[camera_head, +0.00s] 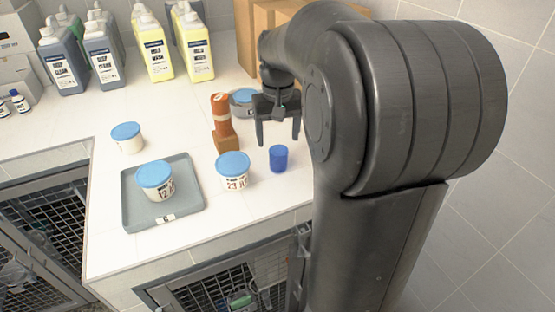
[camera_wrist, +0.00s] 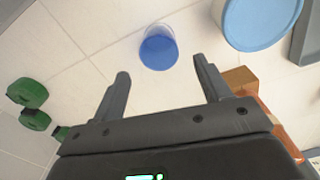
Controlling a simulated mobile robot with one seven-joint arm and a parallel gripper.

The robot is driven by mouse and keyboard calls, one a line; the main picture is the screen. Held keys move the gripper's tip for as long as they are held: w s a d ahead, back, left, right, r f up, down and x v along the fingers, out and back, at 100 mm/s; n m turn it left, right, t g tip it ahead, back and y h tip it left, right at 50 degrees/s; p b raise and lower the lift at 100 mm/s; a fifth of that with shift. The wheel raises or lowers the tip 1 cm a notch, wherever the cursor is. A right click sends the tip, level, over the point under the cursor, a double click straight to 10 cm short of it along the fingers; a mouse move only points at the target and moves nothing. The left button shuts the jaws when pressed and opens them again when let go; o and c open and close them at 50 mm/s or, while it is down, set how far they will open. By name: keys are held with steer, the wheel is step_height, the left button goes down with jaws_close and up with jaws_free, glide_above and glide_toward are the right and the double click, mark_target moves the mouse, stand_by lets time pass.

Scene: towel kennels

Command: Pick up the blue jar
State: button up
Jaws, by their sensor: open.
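The blue jar (camera_head: 278,158) is a small, plain blue cup-like jar. It stands on the white counter in the head view, right of a white tub with a blue lid (camera_head: 233,172). My gripper (camera_head: 278,140) is open and empty, its fingers pointing down, above and behind the jar in that view. In the wrist view the blue jar (camera_wrist: 158,48) shows beyond the open fingertips of my gripper (camera_wrist: 160,82), roughly between them and apart from both. Nothing hides the jar.
A grey tray (camera_head: 190,207) holds another blue-lidded tub. An orange-brown bottle (camera_head: 222,115) by a wooden block (camera_head: 227,143) stands left of my gripper. Another lidded tub (camera_head: 127,138) stands farther left. Large bottles (camera_head: 152,45) line the back. The counter's front edge (camera_head: 270,217) is near the jar.

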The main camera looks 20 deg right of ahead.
mark_target(279, 153)
steer(key=shift+s+a+f, duration=0.1)
steer(key=shift+s+f, duration=0.1)
steer(key=shift+f, duration=1.3)
steer(key=shift+s+f, duration=0.2)
steer(key=shift+f, duration=1.25)
steer(key=c, duration=1.1)
